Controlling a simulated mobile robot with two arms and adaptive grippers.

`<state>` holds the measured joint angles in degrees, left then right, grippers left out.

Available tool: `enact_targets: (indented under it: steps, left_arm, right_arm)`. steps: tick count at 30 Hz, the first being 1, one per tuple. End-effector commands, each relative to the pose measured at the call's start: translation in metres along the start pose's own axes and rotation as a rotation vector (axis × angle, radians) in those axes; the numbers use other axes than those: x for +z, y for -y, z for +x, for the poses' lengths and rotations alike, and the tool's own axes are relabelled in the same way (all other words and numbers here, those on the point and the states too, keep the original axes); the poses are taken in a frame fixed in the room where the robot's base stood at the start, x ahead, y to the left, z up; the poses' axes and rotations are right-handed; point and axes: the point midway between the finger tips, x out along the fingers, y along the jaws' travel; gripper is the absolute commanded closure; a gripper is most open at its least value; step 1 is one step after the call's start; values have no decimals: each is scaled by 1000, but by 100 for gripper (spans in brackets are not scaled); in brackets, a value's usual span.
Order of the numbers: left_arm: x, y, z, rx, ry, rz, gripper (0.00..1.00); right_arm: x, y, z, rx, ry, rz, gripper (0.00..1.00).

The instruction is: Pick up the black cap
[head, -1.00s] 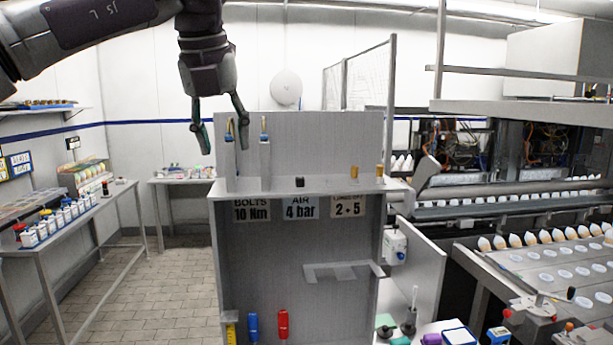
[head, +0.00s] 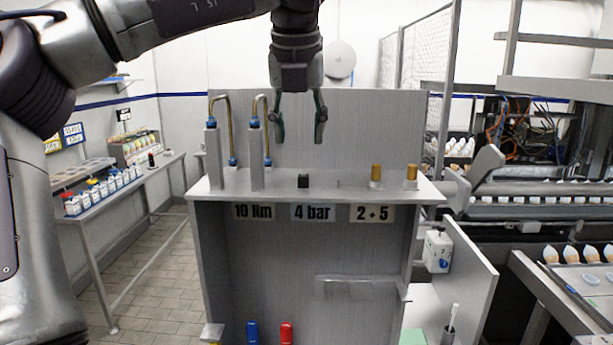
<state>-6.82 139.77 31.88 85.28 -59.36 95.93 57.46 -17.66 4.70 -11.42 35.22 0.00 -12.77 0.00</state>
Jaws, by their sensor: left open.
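The black cap (head: 303,181) is a small dark block standing on the grey shelf (head: 330,190), above the "4 bar" label. My left gripper (head: 299,138) points down above the shelf, open and empty. Its two fingers are apart, and the cap lies below the gap between them. The fingertips are clear of the cap in the picture. My right gripper is not in view.
Two grey posts with bent brass tubes and blue fittings (head: 254,122) stand just left of the gripper. Two brass-coloured caps (head: 376,173) stand to the right on the same shelf. A grey back panel (head: 370,125) rises behind. Blue (head: 252,331) and red (head: 286,332) items sit below.

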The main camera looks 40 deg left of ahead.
Motion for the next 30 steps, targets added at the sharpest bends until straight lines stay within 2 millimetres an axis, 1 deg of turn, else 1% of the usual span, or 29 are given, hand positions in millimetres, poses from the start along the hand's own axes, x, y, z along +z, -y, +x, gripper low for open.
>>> enact_targets:
  steps: [1, 3, 6, 8, 11, 13, 15, 17, 18, 21, 25, 30]
  left_arm:
    - [0, 0, 9, -1, -6, 2, 50]
    - [0, 0, 22, 0, -5, 2, 50]
    - [1, 0, 34, 0, -3, 0, 50]
    - [0, 0, 39, -1, -2, 1, 50]
    - [1, 0, 44, -1, -2, 0, 50]
    - [3, 1, 49, 0, -5, 0, 50]
    - [6, 2, 58, -1, -8, 2, 50]
    - [8, 2, 67, -2, -8, 1, 50]
    - [8, 2, 75, -1, -6, 2, 50]
    - [7, 2, 87, -1, -4, -1, 50]
    - [7, 2, 94, -1, -1, 0, 50]
    - [6, 2, 94, -1, 0, -1, 50]
  right_arm:
    - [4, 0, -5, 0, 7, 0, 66]
    - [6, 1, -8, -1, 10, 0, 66]
    - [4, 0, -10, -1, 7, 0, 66]
    - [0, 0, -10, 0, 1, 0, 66]
    - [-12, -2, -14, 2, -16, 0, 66]
    - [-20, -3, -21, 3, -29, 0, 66]
    - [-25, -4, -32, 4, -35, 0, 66]
    - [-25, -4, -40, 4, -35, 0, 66]
    - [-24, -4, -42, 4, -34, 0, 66]
    - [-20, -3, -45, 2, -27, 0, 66]
    - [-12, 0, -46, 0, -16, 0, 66]
    - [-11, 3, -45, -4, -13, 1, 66]
